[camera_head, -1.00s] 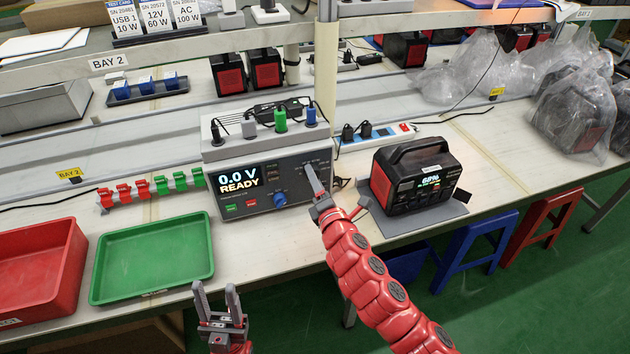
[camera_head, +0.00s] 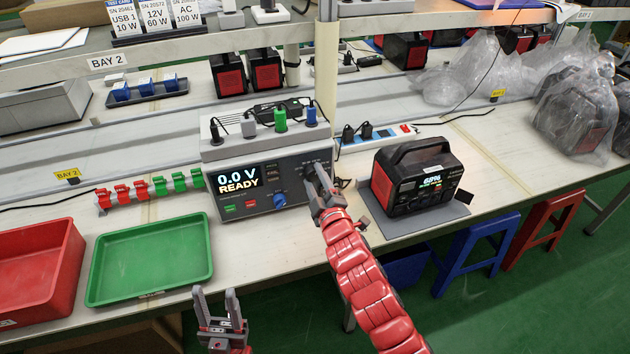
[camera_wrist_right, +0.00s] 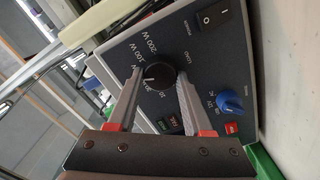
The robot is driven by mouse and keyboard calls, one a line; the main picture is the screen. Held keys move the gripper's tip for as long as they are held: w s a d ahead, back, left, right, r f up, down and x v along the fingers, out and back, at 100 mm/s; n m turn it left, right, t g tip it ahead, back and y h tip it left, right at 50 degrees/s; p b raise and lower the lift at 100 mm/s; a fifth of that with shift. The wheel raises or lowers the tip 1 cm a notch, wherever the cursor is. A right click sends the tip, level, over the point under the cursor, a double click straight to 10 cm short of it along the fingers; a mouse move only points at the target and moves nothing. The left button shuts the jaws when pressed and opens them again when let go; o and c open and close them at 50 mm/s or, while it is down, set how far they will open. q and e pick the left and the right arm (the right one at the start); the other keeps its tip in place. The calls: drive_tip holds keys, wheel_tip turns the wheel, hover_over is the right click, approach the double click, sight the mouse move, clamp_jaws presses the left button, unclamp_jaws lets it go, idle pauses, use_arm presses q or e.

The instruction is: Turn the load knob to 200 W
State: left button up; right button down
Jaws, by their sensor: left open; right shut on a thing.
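The tester (camera_head: 240,195) stands on the bench, its screen reading 0.0 V READY. In the right wrist view, the black load knob (camera_wrist_right: 160,77) is on its dark front panel (camera_wrist_right: 215,65). My right gripper (camera_wrist_right: 155,82) is shut on the knob, one finger on each side. The knob's white mark points left in that view, below the 100 W label; 200 W is further up. The lower labels are partly hidden. In the head view, my right gripper (camera_head: 314,180) mostly covers the knob. My left gripper (camera_head: 215,294) is open and empty in front of the bench.
A blue knob (camera_head: 280,200) and green and red buttons are on the same panel; a black power switch (camera_wrist_right: 212,17) is near the load knob. A power station (camera_head: 418,180) stands to the right. A green tray (camera_head: 150,293) and red bin (camera_head: 62,285) stand to the left.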

drive_tip(key=m+b, duration=0.1)
drive_tip(key=m, duration=0.2)
drive_tip(key=shift+m, duration=0.4)
drive_tip(key=m+b, duration=0.1)
drive_tip(key=m, duration=0.3)
drive_tip(key=shift+d+f+m, duration=0.1)
drive_tip(key=shift+f+m, duration=0.05)
drive_tip(key=shift+m, duration=0.15)
drive_tip(key=m+b, duration=0.1)
drive_tip(key=m, duration=0.2)
drive_tip(key=shift+m, duration=2)
drive_tip(key=shift+c, duration=1.6)
unclamp_jaws()
drive_tip(key=shift+s, duration=0.1)
